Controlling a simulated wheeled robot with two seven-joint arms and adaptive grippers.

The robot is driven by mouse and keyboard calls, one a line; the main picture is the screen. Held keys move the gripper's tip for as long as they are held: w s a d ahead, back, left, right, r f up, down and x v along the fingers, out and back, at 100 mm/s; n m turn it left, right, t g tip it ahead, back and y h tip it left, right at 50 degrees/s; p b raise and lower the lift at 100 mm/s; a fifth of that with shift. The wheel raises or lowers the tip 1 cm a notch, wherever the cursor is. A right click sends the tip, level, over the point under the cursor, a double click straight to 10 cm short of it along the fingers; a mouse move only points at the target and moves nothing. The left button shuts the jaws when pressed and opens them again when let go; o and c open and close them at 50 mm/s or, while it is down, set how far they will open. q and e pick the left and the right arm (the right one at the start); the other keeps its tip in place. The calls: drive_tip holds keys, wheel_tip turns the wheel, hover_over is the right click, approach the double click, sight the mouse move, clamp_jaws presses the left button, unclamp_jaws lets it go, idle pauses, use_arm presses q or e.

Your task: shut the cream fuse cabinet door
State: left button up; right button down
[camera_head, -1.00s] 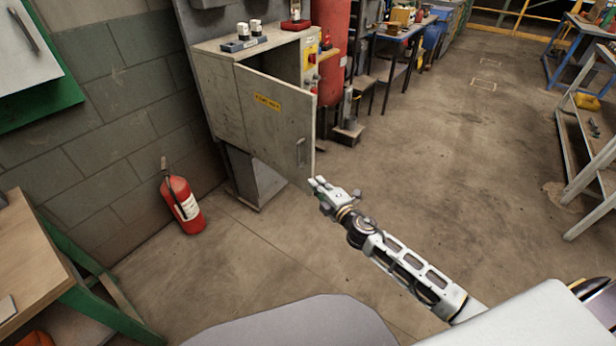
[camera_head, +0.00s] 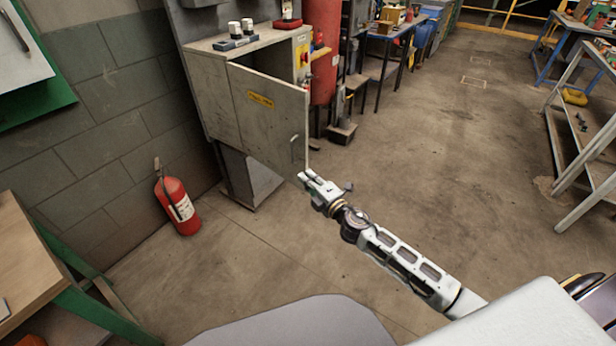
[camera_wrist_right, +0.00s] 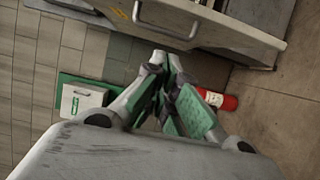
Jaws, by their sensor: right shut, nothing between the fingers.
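The cream fuse cabinet (camera_head: 208,88) stands against the wall, its grey-cream door (camera_head: 268,118) swung open toward me. The door has a yellow label and a bar handle (camera_head: 293,150) near its free edge. My right gripper (camera_head: 302,177) is shut and empty at the door's lower free corner; I cannot tell whether it touches. In the right wrist view the shut fingers (camera_wrist_right: 165,62) point toward the door's lower edge, with the handle (camera_wrist_right: 165,28) beyond them. My left gripper is not in view.
A red fire extinguisher (camera_head: 178,205) stands on the floor by the wall, left of the cabinet. A wooden-topped green bench (camera_head: 28,260) is at the left. A red cylinder (camera_head: 322,50) stands behind the cabinet. The floor right of the door is clear.

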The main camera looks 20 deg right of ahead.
sight(302, 157)
drive_tip(key=shift+w+d, duration=0.15)
drive_tip(key=shift+w, duration=1.65)
drive_tip(key=shift+w+d, duration=0.2)
drive_tip(key=shift+w, duration=1.6)
drive_tip(key=shift+w+d, duration=0.15)
drive_tip(key=shift+w, duration=1.65)
drive_tip(key=shift+d, duration=0.2)
